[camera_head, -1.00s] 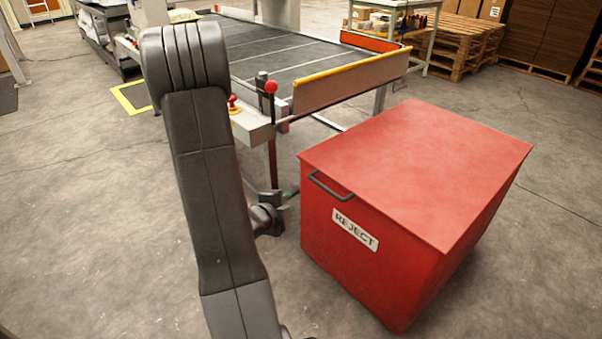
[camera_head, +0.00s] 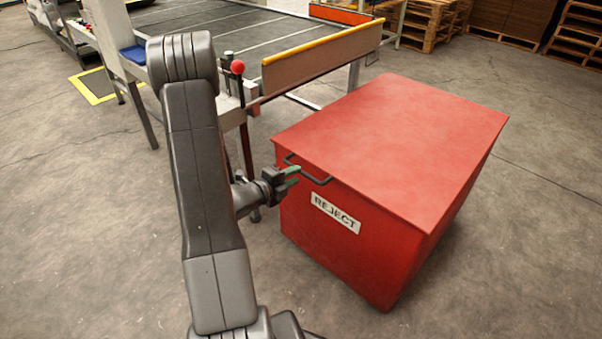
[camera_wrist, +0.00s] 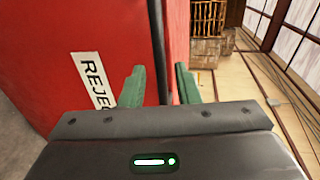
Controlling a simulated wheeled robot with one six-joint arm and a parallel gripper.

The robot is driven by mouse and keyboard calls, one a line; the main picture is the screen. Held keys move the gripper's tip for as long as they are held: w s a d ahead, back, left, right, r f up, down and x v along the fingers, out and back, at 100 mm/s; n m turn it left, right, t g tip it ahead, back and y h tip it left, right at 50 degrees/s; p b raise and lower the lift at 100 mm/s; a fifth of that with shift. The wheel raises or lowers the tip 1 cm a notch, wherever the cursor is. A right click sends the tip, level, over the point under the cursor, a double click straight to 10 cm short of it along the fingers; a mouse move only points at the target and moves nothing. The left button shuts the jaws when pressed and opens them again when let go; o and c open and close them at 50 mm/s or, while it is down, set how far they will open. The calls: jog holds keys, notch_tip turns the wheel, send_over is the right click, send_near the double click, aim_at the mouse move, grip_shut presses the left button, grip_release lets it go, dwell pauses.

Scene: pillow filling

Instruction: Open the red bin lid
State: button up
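The red bin (camera_head: 345,235) stands on the floor right of my arm, with its flat red lid (camera_head: 400,125) shut. A dark bar handle (camera_head: 318,181) is on the lid's front edge, above the white REJECT label (camera_head: 336,213). My gripper (camera_head: 296,176) is at the handle's left end, with green fingers pointing at it. In the wrist view the fingers (camera_wrist: 160,84) are apart, and a dark bar, seemingly the handle (camera_wrist: 157,40), runs between them. I cannot tell whether they touch it. The REJECT label (camera_wrist: 92,80) is left of the fingers.
A conveyor table (camera_head: 260,40) with a yellow-topped side guard (camera_head: 320,65) stands behind the bin. A red-knobbed lever (camera_head: 237,67) is close behind my arm. Pallets (camera_head: 430,22) are at the back. The floor (camera_head: 530,240) right of the bin is clear.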

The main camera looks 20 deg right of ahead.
aim_at(300, 172)
jog(key=shift+x, duration=2.1)
grip_shut()
